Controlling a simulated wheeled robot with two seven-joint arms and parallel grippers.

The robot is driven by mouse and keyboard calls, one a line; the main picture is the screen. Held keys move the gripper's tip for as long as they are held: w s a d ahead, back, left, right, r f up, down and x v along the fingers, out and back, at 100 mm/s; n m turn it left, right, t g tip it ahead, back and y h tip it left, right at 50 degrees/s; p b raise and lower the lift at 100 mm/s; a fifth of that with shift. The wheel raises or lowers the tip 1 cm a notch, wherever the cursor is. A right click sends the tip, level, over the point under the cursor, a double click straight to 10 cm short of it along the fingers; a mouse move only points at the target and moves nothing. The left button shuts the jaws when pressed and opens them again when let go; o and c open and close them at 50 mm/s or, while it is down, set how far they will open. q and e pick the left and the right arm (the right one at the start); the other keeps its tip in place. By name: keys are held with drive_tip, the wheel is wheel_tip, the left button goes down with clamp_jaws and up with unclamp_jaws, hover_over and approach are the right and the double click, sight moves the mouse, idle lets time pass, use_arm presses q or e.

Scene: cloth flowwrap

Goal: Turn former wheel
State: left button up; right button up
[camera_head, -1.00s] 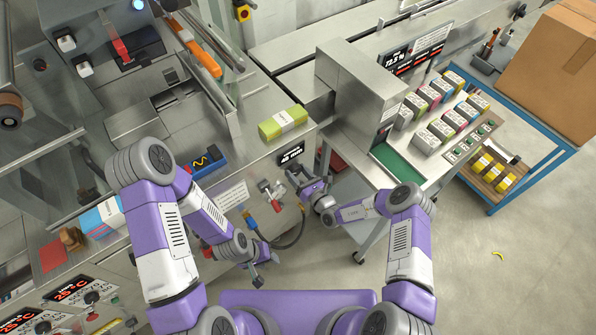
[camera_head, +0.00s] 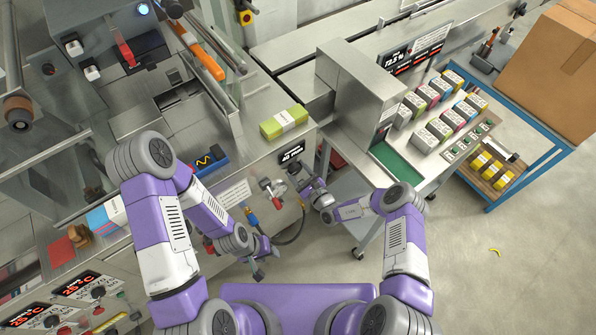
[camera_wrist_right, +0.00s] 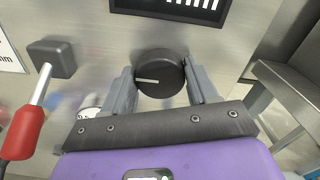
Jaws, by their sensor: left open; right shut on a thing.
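The former wheel is a round black knob with a white pointer line (camera_wrist_right: 158,78), on a metal panel in the right wrist view. Its pointer lies nearly level, toward the left. My right gripper (camera_wrist_right: 162,88) is shut on the knob, with one finger on each side. In the head view my right gripper (camera_head: 302,186) is at the machine's front panel, below a small black display (camera_head: 291,154); the knob is hidden there. My left gripper (camera_head: 264,258) is open and lower, in front of the machine's front, apart from the knob.
A lever with a red grip (camera_wrist_right: 24,130) projects from the panel just left of my right gripper. A dark hose (camera_head: 294,232) hangs near both grippers. A metal table with a green strip (camera_head: 396,162) stands to the right. A yellow-green pack (camera_head: 284,122) lies above the panel.

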idle(0.3)
drive_tip(key=o, duration=1.1)
drive_tip(key=shift+c, duration=0.2)
drive_tip(key=v, duration=0.7)
drive_tip(key=shift+s+d+p, duration=0.2)
drive_tip(key=shift+p, duration=0.1)
